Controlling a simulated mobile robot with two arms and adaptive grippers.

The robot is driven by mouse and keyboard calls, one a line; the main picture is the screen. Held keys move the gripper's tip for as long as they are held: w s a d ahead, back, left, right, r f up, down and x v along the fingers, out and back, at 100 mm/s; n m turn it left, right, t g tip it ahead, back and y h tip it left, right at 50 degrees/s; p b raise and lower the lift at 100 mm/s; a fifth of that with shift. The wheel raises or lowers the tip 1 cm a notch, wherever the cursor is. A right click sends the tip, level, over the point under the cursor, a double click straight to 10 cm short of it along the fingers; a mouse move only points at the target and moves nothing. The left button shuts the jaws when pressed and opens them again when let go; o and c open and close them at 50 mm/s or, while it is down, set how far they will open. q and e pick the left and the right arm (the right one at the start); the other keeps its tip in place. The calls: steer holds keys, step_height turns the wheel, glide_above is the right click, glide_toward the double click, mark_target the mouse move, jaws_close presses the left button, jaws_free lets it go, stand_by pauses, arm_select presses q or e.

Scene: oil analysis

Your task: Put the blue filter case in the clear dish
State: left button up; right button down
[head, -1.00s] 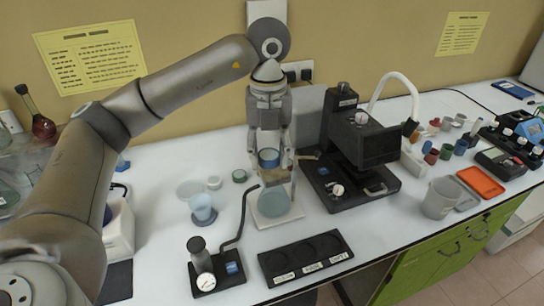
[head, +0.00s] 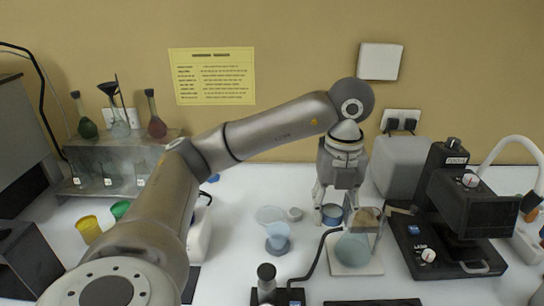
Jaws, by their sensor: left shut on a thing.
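The blue filter case (head: 332,215) is a short blue cylinder. It is held between the fingers of my left gripper (head: 333,208), which points down and is shut on it. The fingers cover its sides, and its height over the bench is hard to judge. The clear dish (head: 268,214) is a shallow, pale round dish on the white bench, to the left of the gripper. A pale blue cup (head: 278,238) overlaps its front edge in the picture. My right gripper is out of view.
A small white cap (head: 295,214) lies between dish and gripper. A glass filter stand on a white base (head: 355,266) is just right of the gripper. A black instrument (head: 465,215) stands farther right. Yellow (head: 88,229) and green (head: 120,209) cups are at left.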

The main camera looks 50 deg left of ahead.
arm_select(q)
steer(key=s+a+f+n+b, duration=0.1)
steer(key=a+f+n, duration=0.2)
steer(key=a+f, duration=0.3)
steer(key=n+p, duration=0.3)
glide_above(270, 216)
steer(key=d, duration=0.1)
steer(key=f, duration=0.7)
steer(key=s+f, duration=0.1)
steer(key=f, duration=0.3)
steer(key=shift+f, duration=0.15)
steer(key=shift+w+a+f, duration=0.35)
steer(key=shift+w+f, duration=0.05)
steer(key=shift+f, duration=0.3)
step_height(270, 216, down, 3)
steer(key=shift+f, duration=0.1)
